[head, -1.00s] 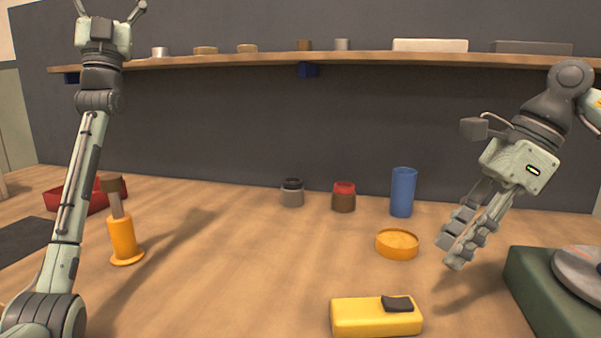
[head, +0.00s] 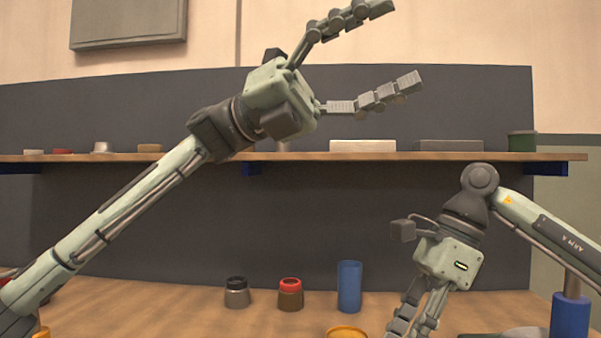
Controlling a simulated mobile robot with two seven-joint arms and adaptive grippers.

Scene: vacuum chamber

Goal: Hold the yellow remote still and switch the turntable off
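The yellow remote is not in view now. A grey rounded top, likely the turntable (head: 522,333), shows only as a sliver at the bottom right edge; its switch is not visible. My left gripper (head: 395,45) is raised high in front of the wall and shelf, fingers spread wide, empty. My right gripper (head: 416,318) points down over the table, left of the turntable sliver. Its fingers look close together with a narrow gap, and the bottom edge of the picture cuts off the tips.
A grey jar (head: 236,293), a red-lidded jar (head: 290,295) and a blue cup (head: 349,287) stand at the table's back. A yellow round dish (head: 346,332) is near my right gripper. A blue post base (head: 570,316) is at right. A loaded shelf (head: 320,156) spans the wall.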

